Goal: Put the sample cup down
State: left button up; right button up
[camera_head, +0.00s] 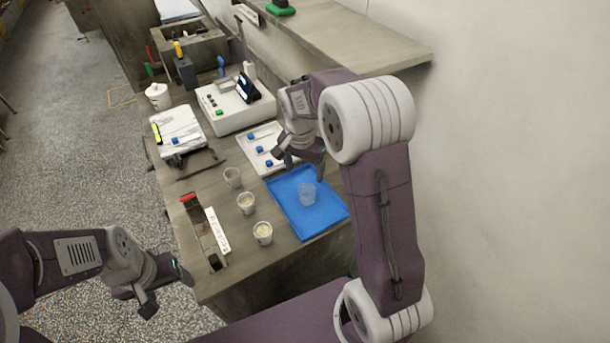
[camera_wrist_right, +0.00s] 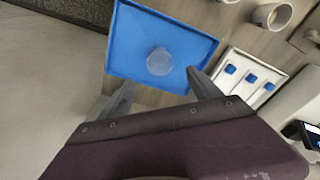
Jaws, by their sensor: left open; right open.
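A translucent sample cup (camera_head: 307,193) stands upright on the blue tray (camera_head: 331,212) at the right of the bench. In the right wrist view the cup (camera_wrist_right: 159,61) is seen from above, inside the rim of the blue tray (camera_wrist_right: 128,38). My right gripper (camera_head: 296,168) is above the far end of the tray; its fingers (camera_wrist_right: 160,92) are apart, with the cup beyond their tips and nothing held. My left gripper (camera_head: 165,283) is low at the left, off the bench's front edge, open and empty.
Several other cups (camera_head: 246,203) stand left of the tray. A white tray with blue-capped items (camera_head: 262,136) lies behind it, near a white instrument (camera_head: 228,108). A label strip (camera_head: 217,231) lies at the front left. A wall and shelf (camera_head: 370,45) bound the right.

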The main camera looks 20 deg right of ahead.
jog(key=s+a+f+n, duration=0.2)
jog(key=s+n, duration=0.2)
jog(key=s, duration=0.4)
jog(key=s+a+f+n+y, duration=0.1)
jog(key=s+a+n, duration=0.1)
jog(key=s+n, duration=0.3)
jog(key=s, duration=0.4)
jog(key=shift+f, duration=0.35)
